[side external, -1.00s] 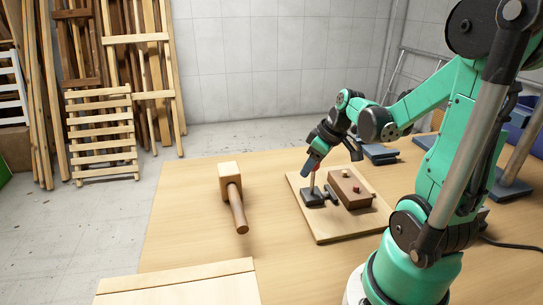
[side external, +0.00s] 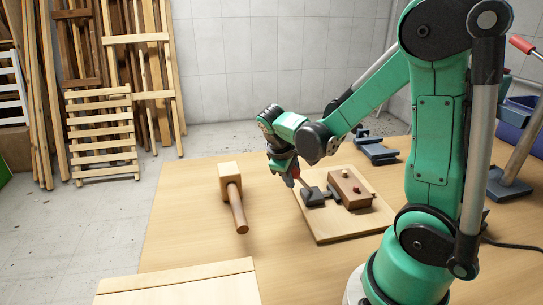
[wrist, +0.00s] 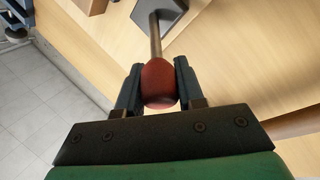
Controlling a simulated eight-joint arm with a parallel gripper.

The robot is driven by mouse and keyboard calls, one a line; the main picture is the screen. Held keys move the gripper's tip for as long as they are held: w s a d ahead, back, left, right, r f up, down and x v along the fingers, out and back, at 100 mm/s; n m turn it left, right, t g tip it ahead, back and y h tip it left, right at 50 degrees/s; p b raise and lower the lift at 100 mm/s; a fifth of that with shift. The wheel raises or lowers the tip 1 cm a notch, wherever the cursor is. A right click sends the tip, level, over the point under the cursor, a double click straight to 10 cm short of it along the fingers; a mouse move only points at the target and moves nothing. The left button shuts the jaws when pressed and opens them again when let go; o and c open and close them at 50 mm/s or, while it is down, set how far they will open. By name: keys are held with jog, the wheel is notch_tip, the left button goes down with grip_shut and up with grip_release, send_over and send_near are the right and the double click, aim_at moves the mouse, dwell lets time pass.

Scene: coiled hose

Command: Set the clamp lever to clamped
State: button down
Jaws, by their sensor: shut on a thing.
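The clamp lever is a thin rod with a red knob (wrist: 158,84) on a dark base block (side external: 313,197), mounted on a light wooden board (side external: 330,230). In the side view the lever leans to the left from its base, and my gripper (side external: 293,178) is at its top end. In the wrist view the two dark fingers (wrist: 158,90) are on either side of the red knob, shut on it. The rod (wrist: 155,38) runs from the knob to the base. The fingers partly hide the knob in the side view.
A brown block with small knobs (side external: 350,188) sits on the board right of the base. A wooden mallet (side external: 231,180) lies to the left on the table (side external: 180,215). A blue-grey fixture (side external: 376,151) stands behind. A light wooden panel (side external: 180,285) is at front left.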

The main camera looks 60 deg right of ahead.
jog(key=f+g+h, duration=0.1)
jog(key=w+a+g+h, duration=0.1)
jog(key=shift+w+f+n+h, duration=0.1)
jog(key=shift+f+n+h, duration=0.2)
jog(key=shift+f+h, duration=0.1)
jog(key=shift+w+a+f+g+h, duration=0.1)
jog(key=shift+a+f+g+h, duration=0.05)
jog(key=shift+f+g+h, duration=0.4)
jog(key=shift+w+a+f+g+h, duration=0.1)
jog(key=shift+f+g+h, duration=0.3)
jog(key=shift+g, duration=0.25)
jog(key=c, duration=0.5)
grip_release()
jog(key=shift+c, duration=0.2)
jog(key=shift+n, duration=0.3)
jog(key=v, duration=0.5)
jog(key=shift+w+a+r, duration=0.1)
jog(key=shift+w+a, duration=0.05)
jog(key=shift+a, duration=0.1)
notch_tip(320, 180, up, 7)
jog(key=shift+d, duration=0.15)
